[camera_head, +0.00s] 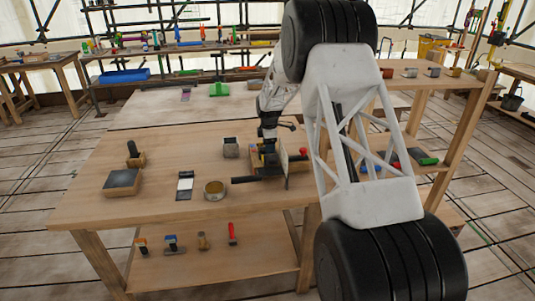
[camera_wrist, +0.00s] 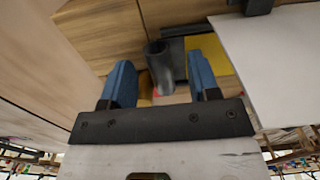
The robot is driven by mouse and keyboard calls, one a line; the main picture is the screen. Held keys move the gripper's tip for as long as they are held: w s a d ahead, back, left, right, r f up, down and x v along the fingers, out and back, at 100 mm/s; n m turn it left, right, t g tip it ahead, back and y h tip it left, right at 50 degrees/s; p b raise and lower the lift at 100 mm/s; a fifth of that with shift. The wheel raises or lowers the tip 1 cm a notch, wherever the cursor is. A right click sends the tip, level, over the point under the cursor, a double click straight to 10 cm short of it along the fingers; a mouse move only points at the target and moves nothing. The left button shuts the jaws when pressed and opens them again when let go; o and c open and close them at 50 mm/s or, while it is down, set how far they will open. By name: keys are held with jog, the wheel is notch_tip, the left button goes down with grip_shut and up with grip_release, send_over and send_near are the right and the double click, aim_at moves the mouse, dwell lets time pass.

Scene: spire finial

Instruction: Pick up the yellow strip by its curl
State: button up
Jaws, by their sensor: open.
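In the wrist view my gripper (camera_wrist: 163,76) is open, its two blue fingers spread apart. A dark grey upright cylinder or roll stands between them, with a gap on each side. A flat yellow piece (camera_wrist: 205,46), likely the yellow strip, shows beyond and beside the right finger, partly hidden by it. A smaller orange-yellow patch (camera_wrist: 145,88) shows low between the fingers; I cannot tell whether it is the curl. In the head view my gripper (camera_head: 269,147) is low over a dark cluster on the table, where the strip is too small to make out.
On the wooden table (camera_head: 130,215) are a round tin (camera_head: 214,190), a grey block (camera_head: 231,148) and a dark-topped block (camera_head: 122,182).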

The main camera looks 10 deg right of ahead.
grip_shut()
jog(key=shift+r, duration=0.15)
jog(key=shift+r, duration=0.8)
jog(key=shift+s+r, duration=0.2)
jog(key=shift+r, duration=0.7)
jog(key=s, duration=0.5)
jog(key=s+r, duration=0.1)
jog(key=s, duration=0.9)
jog(key=shift+s+r, duration=0.15)
jog(key=shift+s, duration=0.15)
